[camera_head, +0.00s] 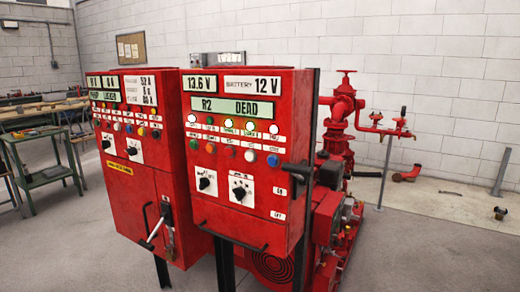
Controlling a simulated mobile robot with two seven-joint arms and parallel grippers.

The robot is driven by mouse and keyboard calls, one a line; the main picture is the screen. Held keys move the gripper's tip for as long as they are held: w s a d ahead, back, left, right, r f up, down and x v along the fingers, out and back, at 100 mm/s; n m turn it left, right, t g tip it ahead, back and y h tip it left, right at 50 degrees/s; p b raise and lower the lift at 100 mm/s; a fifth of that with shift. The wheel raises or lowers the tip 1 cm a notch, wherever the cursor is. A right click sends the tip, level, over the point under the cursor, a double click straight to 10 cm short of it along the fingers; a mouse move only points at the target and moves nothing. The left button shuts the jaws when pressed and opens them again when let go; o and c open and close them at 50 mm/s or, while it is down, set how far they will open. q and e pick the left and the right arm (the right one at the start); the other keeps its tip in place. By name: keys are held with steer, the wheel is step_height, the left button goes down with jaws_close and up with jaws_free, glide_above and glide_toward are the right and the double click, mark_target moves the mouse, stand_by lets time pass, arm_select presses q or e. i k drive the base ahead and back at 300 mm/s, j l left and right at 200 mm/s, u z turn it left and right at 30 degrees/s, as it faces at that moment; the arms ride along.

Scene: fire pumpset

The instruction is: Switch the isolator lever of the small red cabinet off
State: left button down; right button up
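Two red control cabinets stand side by side. The right one (222,160) looks shorter and reads "13.6 V", "BATTERY 12 V" and "R2 DEAD". On its right edge is a black lever (298,170), by a small upper label (282,191) that seems to say ON and a lower label (279,215) that seems to say OFF. The lever seems to sit at or above the upper label. The left cabinet (128,185) has a lever with a pale grip (154,232) low on its front. Neither of my grippers is in view.
A red pump set with an engine (335,215) and a red valve (345,100) stands right behind the right cabinet. A green workbench (45,175) is at the left. A black bar handle (232,238) crosses the right cabinet's lower front. Floor at the right is mostly clear.

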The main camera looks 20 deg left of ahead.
mark_target(296, 170)
steer(key=i+l+u, duration=0.15)
steer(key=u, duration=0.3)
steer(key=i+l+u, duration=0.15)
steer(key=l+u, duration=0.3)
steer(key=i+l+u, duration=0.1)
steer(key=l+u, duration=0.15)
steer(key=i+l+u, duration=0.2)
steer(key=k+l, duration=0.05)
steer(key=k, duration=0.05)
